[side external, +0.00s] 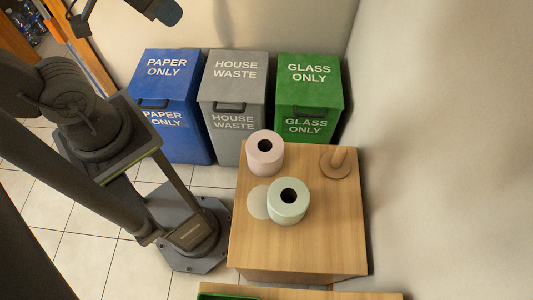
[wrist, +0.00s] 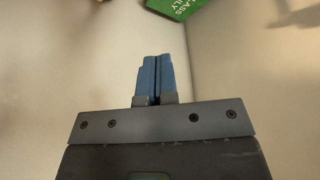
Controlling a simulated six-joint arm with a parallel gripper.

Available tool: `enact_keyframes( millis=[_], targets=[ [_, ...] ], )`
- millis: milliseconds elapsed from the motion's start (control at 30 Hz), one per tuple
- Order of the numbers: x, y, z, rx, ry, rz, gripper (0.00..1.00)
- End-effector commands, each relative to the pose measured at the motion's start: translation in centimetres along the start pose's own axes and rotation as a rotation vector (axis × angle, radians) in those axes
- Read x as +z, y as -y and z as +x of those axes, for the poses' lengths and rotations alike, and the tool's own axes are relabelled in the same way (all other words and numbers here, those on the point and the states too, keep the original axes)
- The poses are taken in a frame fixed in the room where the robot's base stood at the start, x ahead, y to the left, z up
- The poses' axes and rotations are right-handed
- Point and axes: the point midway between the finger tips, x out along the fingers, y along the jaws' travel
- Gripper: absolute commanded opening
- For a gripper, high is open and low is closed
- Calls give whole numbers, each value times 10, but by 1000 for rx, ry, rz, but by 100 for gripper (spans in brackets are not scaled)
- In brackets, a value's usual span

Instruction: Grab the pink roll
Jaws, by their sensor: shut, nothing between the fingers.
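The pink roll (side external: 265,154) stands upright on the wooden table, near its back left corner. A pale green roll (side external: 288,203) stands just in front of it and to its right, on the same table. My gripper (wrist: 157,59) shows in the wrist view with its two blue fingers together and nothing between them. It points toward bare wall, and neither roll shows in that view.
A wooden holder with a peg (side external: 336,166) stands at the table's back right. A pale disc (side external: 258,202) lies left of the green roll. Blue (side external: 172,80), grey (side external: 233,85) and green bins (side external: 309,90) stand behind the table (side external: 330,235). A wall runs along the right.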

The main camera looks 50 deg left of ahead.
Motion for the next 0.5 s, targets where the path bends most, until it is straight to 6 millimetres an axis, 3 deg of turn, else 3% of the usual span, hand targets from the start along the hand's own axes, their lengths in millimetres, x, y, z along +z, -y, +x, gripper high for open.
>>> enact_keyframes(
  millis=[367, 500],
  targets=[
    [0, 0, 0, 0, 0, 0, 1],
    [0, 0, 0, 0, 0, 0, 14]
  ],
)
